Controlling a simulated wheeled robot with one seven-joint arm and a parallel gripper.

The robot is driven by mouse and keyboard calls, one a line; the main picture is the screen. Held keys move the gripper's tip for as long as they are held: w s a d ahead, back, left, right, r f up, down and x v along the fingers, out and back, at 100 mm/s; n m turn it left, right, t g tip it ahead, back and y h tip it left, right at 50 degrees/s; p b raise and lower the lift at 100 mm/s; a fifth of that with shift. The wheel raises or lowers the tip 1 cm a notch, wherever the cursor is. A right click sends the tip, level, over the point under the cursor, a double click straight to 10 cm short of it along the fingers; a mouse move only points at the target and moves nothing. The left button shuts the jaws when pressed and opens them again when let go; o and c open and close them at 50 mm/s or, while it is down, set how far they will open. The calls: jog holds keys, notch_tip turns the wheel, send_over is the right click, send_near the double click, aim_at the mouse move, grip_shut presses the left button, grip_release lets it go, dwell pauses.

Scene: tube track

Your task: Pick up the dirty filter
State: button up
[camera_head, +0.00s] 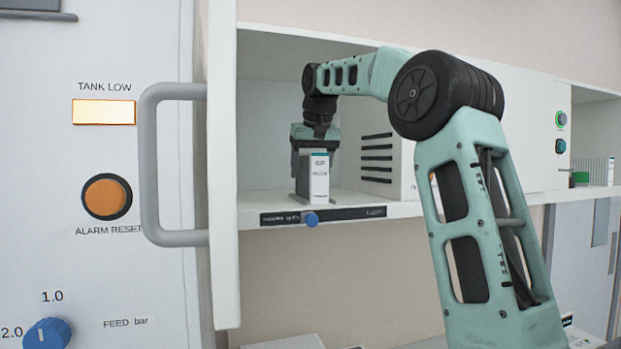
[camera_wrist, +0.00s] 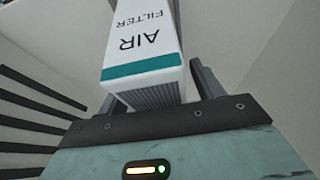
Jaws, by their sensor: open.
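A white box-shaped filter (camera_head: 319,180) stands upright on the floor of the open compartment, near its front edge. In the wrist view the filter (camera_wrist: 143,40) shows the words AIR FILTER, a teal band and a grey pleated end. I cannot tell from its visible faces how dirty it is. In the wrist view the fingers of my gripper (camera_wrist: 160,95) stand on either side of the filter. Whether they touch it is unclear.
The compartment door (camera_head: 222,180) is open at the left, with a grey handle (camera_head: 155,165). A slotted white housing (camera_head: 381,160) stands right of the filter. A blue knob (camera_head: 311,219) is on the shelf's front edge. A pleated white item (camera_head: 598,171) sits on the far-right shelf.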

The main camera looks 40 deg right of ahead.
jog(key=shift+f, duration=0.25)
jog(key=shift+c, duration=0.3)
jog(key=c, duration=1.1)
jog(key=shift+r, duration=0.1)
